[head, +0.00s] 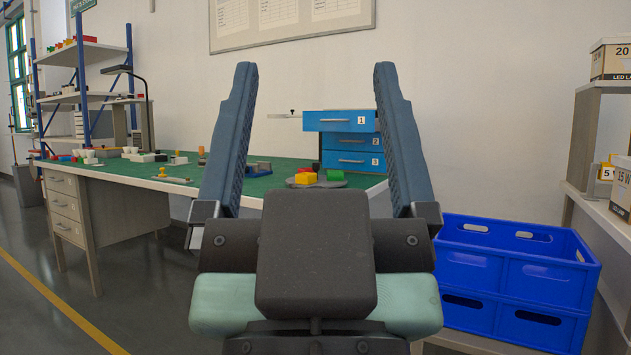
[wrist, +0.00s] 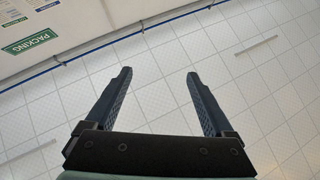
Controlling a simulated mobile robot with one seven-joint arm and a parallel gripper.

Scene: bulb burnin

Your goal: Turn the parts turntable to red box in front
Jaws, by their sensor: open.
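The parts turntable (head: 333,184) is a low grey disc on the green bench top, seen between my fingers in the head view. On it sit a yellow box (head: 305,178), a red box (head: 305,170) behind the yellow one, and a green box (head: 335,175) to the right. The yellow box is at the front left. My gripper (head: 316,75) is open and empty, raised large in the foreground and apart from the turntable. In the wrist view my gripper (wrist: 160,75) is open against the ceiling, with no task object there.
The green-topped bench (head: 120,172) holds several small parts at left. A blue drawer unit (head: 352,140) stands behind the turntable, its top drawer pulled out. Blue crates (head: 515,275) are stacked at right, beside a shelf (head: 592,200) with boxes. Open floor (head: 150,290) lies at left.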

